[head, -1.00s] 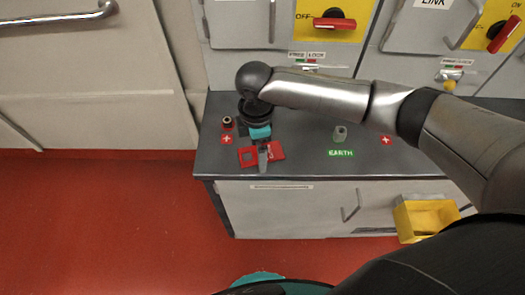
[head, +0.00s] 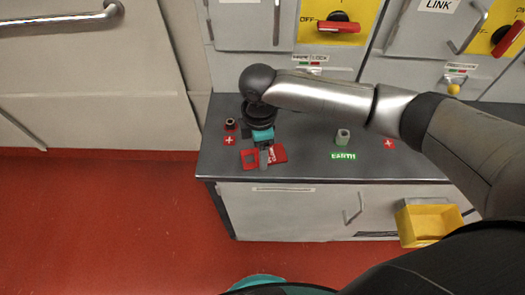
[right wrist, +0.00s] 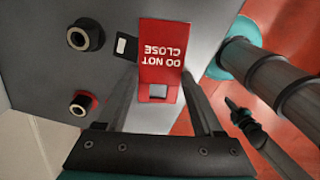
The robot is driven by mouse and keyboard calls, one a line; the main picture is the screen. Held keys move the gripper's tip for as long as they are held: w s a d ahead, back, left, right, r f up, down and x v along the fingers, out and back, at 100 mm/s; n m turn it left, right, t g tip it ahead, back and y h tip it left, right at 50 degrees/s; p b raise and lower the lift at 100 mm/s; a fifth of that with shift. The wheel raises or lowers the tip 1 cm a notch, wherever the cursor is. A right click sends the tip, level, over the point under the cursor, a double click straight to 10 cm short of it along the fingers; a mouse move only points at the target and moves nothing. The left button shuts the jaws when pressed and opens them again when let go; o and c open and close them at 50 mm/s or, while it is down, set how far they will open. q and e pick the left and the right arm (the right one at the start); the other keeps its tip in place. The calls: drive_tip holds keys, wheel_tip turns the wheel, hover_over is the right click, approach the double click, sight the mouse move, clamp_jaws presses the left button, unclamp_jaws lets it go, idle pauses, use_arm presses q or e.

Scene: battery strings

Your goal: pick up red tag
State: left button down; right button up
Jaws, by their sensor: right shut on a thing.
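The red tag (head: 278,153), with white "DO NOT CLOSE" lettering and a square hole at one end, is at the front left of the grey bench top. My right gripper (head: 264,161) comes down over its middle and hides part of it. In the right wrist view the tag (right wrist: 161,50) lies between the two fingers of my right gripper (right wrist: 159,85), which is shut on it. I cannot tell whether the tag is clear of the bench. A dark, teal-banded part at the right of the wrist view (right wrist: 243,116) may be my left gripper; its jaws are unclear.
A dark terminal with a red ring (head: 230,124) stands left of the tag, by a red plus label (head: 230,141). A grey terminal (head: 342,136) stands behind a green EARTH label (head: 343,156). A yellow bin (head: 428,224) hangs on the bench front. Switch cabinets stand behind.

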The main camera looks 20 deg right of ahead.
wheel_tip(320, 180, up, 20)
drive_tip(key=p, duration=0.3)
idle(0.7)
